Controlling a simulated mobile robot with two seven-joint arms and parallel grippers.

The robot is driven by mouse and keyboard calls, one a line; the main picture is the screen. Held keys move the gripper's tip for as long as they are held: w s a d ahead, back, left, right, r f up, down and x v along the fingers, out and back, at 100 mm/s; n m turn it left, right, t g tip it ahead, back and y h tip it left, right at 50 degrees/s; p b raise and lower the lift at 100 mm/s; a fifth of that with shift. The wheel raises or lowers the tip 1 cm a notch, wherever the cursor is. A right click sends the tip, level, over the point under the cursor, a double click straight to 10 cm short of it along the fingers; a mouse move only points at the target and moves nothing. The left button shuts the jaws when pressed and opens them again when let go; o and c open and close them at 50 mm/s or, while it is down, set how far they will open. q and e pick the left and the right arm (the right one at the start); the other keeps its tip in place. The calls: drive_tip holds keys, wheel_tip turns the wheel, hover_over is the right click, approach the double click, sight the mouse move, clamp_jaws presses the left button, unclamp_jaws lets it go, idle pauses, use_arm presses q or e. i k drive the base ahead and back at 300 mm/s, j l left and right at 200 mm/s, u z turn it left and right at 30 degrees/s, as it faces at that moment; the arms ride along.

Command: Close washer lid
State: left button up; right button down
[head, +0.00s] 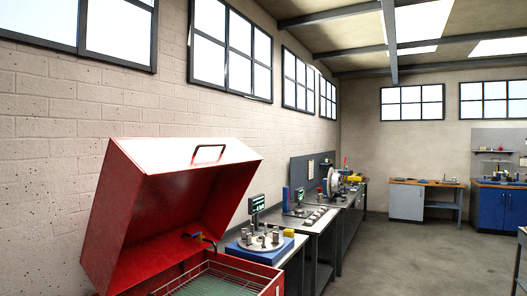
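The red washer (276,287) stands at the lower left of the head view. Its red lid (180,152) is raised and tilted back, so the tub is open. Inside the tub a wire basket (215,283) and a green surface show. The washer's lower part is cut off by the picture edge. Neither of my grippers is in view.
A bench (294,245) right of the washer carries a round plate (264,242) with metal parts and a small display (257,203). More benches run along the left wall. The grey floor (405,262) on the right is clear.

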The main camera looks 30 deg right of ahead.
sight(150, 192)
drive_tip(key=z, duration=0.6)
drive_tip(key=u, duration=0.3)
drive_tip(key=i+l+u, duration=0.1)
drive_tip(key=l+u, duration=0.25)
drive_tip(key=i+l+u, duration=0.1)
drive_tip(key=u, duration=0.25)
drive_tip(key=l+u, duration=0.8)
drive_tip(key=l, duration=1.1)
drive_tip(key=k+l+u, duration=0.1)
drive_tip(key=l, duration=0.4)
drive_tip(key=k+l, duration=0.1)
drive_tip(key=l, duration=0.45)
drive_tip(key=k+l+u, duration=0.1)
drive_tip(key=l, duration=0.4)
